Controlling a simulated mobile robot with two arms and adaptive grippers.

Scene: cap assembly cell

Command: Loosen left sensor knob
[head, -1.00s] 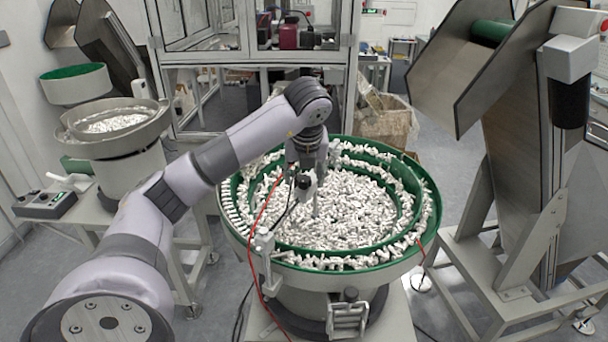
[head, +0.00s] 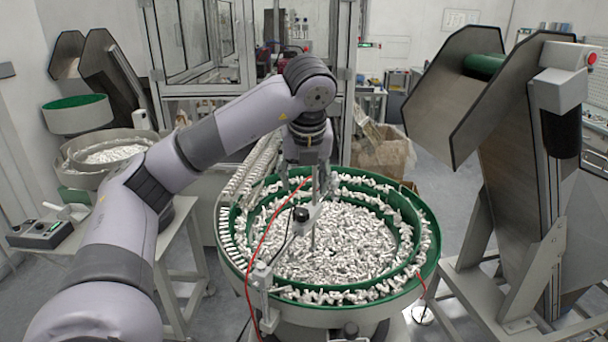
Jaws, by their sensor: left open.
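The sensor knob is a small black knob (head: 300,214) on a metal bracket over the near-left part of the feeder bowl. A red cable (head: 268,240) and a black cable run down near it. A thin upright rod (head: 313,222) stands just right of the knob. My left gripper (head: 304,187) is open, pointing down, with its fingers above and behind the knob in the picture. I see nothing held in it. Whether a finger touches the bracket or rod cannot be told. My right gripper is not in view.
The green-rimmed feeder bowl (head: 430,250) is full of small white caps. A bracket post (head: 262,282) stands at its near-left rim. A large steel hopper (head: 510,160) is at the right. A smaller feeder (head: 75,160) and a control box (head: 40,232) are at the left.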

